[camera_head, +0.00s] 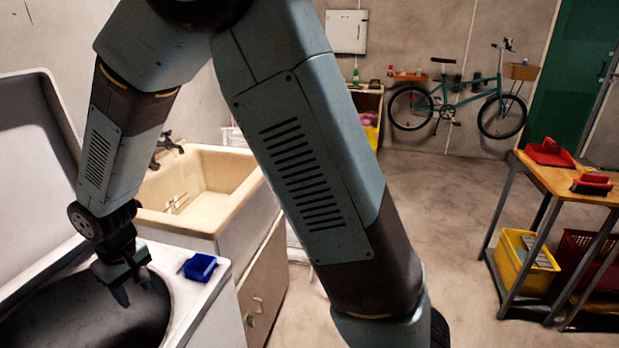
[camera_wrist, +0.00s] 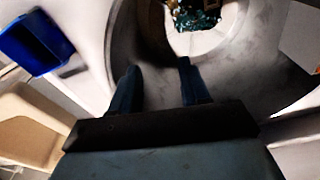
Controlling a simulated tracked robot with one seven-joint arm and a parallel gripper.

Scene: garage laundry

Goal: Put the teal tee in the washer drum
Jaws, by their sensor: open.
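The washer (camera_head: 195,309) stands at the lower left with its lid (camera_head: 30,170) up. Its dark round drum (camera_head: 75,318) is open at the top. My gripper (camera_head: 134,288) points down over the drum opening, fingers apart with nothing between them. In the wrist view, my gripper's fingers (camera_wrist: 158,70) show in front of the grey drum wall (camera_wrist: 230,75). A crumpled dark teal cloth (camera_wrist: 196,16) lies on the pale drum bottom at the top of that view, apart from the fingers. It looks like the teal tee, partly cut off by the frame. The head view does not show it.
A small blue bin (camera_head: 200,267) sits on the washer's top by the drum rim. A cream sink (camera_head: 200,190) stands directly behind the washer. A workbench (camera_head: 570,184) with red items and crates below is at the right. The middle floor is clear.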

